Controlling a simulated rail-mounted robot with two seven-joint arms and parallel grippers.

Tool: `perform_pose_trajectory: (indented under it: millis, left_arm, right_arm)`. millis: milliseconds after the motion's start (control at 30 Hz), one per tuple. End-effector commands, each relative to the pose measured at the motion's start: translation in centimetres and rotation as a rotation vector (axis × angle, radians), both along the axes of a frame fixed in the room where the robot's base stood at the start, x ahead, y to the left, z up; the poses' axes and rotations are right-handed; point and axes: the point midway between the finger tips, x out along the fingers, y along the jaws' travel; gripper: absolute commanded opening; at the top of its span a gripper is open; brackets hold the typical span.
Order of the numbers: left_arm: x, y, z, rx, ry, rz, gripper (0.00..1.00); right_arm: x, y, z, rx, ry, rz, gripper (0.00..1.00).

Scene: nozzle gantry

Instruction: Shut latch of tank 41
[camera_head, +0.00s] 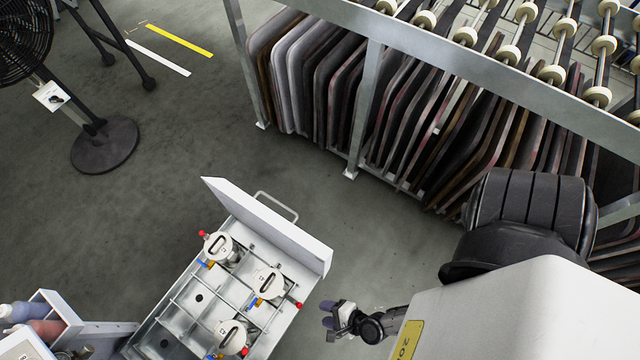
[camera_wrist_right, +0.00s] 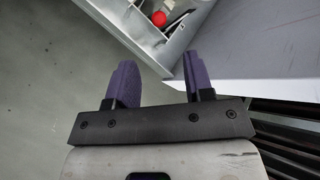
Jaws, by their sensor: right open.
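Three white round tanks sit in the compartments of an open metal drawer (camera_head: 183,300) in the head view: one at the back (camera_head: 219,246), one in the middle (camera_head: 268,282), one at the front (camera_head: 231,337). Their labels are too small to read surely, so I cannot tell which is tank 41. Red knobs and blue and yellow parts stick out from them; the latch state is unclear. My right gripper (camera_head: 331,313) is open and empty, right of the drawer. In the right wrist view its purple fingers (camera_wrist_right: 158,78) are apart, with a red knob (camera_wrist_right: 159,18) beyond. My left gripper is not in view.
The drawer's white front panel (camera_head: 268,225) has a handle (camera_head: 277,206). A rack of dark panels (camera_head: 340,85) under rollers stands behind. A fan (camera_head: 103,144) stands at the left. A bin with bottles (camera_head: 42,318) is at lower left. Open floor lies between.

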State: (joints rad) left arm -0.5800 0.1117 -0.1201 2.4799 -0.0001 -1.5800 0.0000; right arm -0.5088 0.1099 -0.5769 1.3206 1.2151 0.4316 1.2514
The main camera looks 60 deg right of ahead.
Motion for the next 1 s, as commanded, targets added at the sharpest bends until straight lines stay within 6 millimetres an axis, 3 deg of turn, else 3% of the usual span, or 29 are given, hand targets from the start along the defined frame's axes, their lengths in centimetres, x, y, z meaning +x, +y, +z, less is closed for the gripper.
perform_pose_trajectory:
  millis: [400, 767, 900, 1000]
  left_arm:
    - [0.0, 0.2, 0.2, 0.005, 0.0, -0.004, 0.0]
    - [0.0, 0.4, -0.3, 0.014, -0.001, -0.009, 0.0]
    - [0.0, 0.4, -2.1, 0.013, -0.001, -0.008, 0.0]
    - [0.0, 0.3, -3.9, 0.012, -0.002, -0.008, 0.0]
  right_arm:
    - [-0.4, -0.1, 0.3, 0.0, 0.0, 0.0, 0.47]
    - [-0.3, -0.1, -0.1, -0.001, -0.002, 0.0, 0.12]
    - [0.6, 0.0, -1.7, 0.001, -0.016, -0.001, 0.0]
    - [1.5, 0.5, -3.2, 0.009, -0.029, 0.003, 0.0]
